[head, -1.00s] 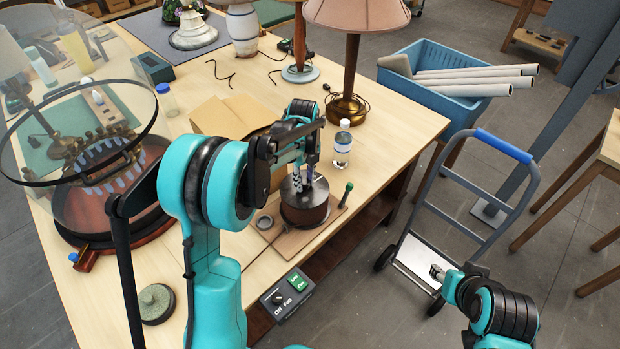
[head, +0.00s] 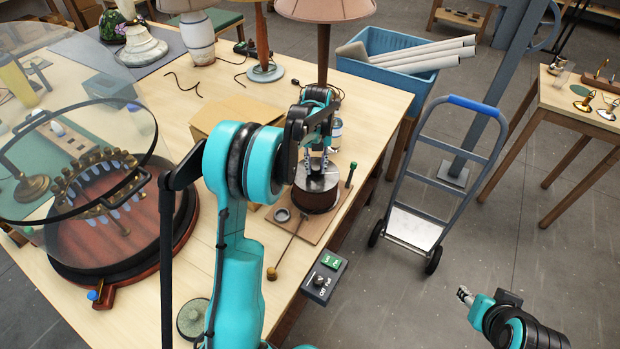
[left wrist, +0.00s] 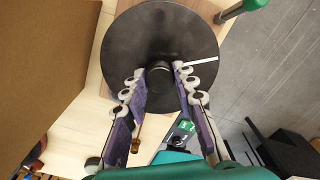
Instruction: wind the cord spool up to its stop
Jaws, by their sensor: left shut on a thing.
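The cord spool (head: 316,195) is a dark brown drum with a grey metal top. It sits upright on a wooden board (head: 292,230) near the bench's front edge. My left gripper (head: 317,170) comes down on it from above. In the left wrist view my left gripper (left wrist: 157,72) is shut on the small dark hub (left wrist: 159,80) at the middle of the spool's round top (left wrist: 155,35). A white line (left wrist: 201,60) runs from near the hub toward the rim. My right gripper (head: 465,296) hangs over the floor, away from the bench; its finger gap is too small to read.
A green-topped post (head: 351,172) stands beside the spool. A cardboard box (head: 225,118) and bottle (head: 336,132) stand close behind. A hand truck (head: 440,190) stands right.

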